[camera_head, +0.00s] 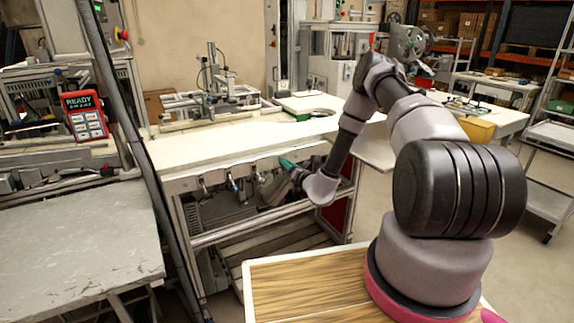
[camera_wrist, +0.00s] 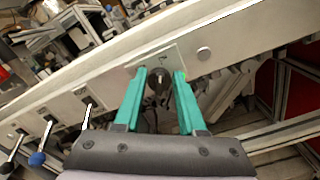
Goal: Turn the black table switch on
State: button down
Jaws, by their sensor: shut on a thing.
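The black table switch (camera_wrist: 158,82) is a dark knob on a pale square plate (camera_wrist: 172,58) on the front rail of the white table. In the wrist view it sits between the two teal fingers of my gripper (camera_wrist: 160,76). My gripper is shut on it, with one finger on each side. In the head view my gripper (camera_head: 287,163) is at the table's front rail, and the switch is hidden there. Its exact turn angle is hard to read.
Several levers with ball ends (camera_wrist: 37,158) stick out from the rail to the left of my gripper. The white tabletop (camera_head: 240,145) above is mostly bare. A frame with a lower shelf (camera_head: 250,238) lies below. A red READY panel (camera_head: 86,115) stands at left.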

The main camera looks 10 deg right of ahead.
jog(key=shift+m, duration=0.6)
jog(key=c, duration=0.5)
grip_release()
jog(key=v, duration=1)
jog(key=shift+s+d, duration=0.15)
jog(key=shift+s, duration=0.25)
